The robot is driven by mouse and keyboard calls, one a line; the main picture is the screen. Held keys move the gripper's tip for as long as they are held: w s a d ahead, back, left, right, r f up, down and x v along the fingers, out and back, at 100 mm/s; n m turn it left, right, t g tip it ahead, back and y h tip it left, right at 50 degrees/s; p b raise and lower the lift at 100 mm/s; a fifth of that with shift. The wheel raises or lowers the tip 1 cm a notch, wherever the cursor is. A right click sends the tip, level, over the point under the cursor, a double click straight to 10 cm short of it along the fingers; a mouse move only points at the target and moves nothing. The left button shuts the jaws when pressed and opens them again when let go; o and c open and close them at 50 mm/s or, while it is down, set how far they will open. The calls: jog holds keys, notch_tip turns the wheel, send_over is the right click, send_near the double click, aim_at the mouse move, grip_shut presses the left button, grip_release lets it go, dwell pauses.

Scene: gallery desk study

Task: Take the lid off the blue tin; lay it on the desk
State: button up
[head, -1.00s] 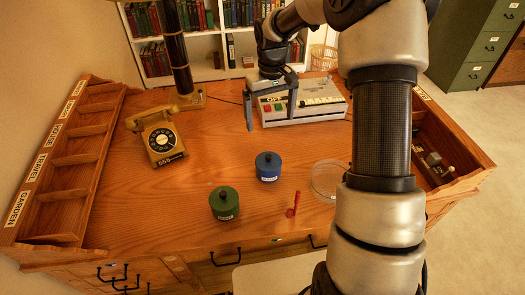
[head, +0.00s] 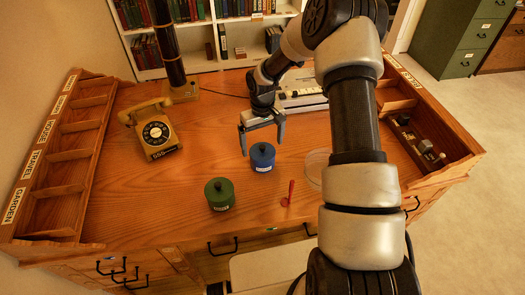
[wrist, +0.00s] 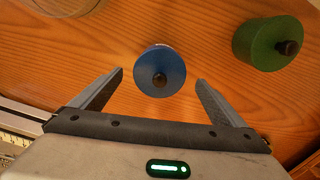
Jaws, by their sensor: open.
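My gripper (head: 262,146) is open and empty, just behind and above the tin in the head view. In the wrist view the blue lid (wrist: 160,72) shows from above, a little beyond the fingertips and centred between the lines of the two fingers. The fingers (wrist: 160,78) do not appear to touch it.
A green lidded tin (head: 219,194) stands to the front left of the blue one. A red object (head: 289,194) and a clear round dish (head: 316,166) lie to the right. A yellow telephone (head: 155,131) sits at left. The desk (head: 150,205) is bare at front left.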

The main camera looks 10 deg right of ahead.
jog(key=shift+f, duration=0.95)
jog(key=shift+c, duration=0.3)
jog(key=c, duration=1.1)
jog(key=shift+r, duration=0.2)
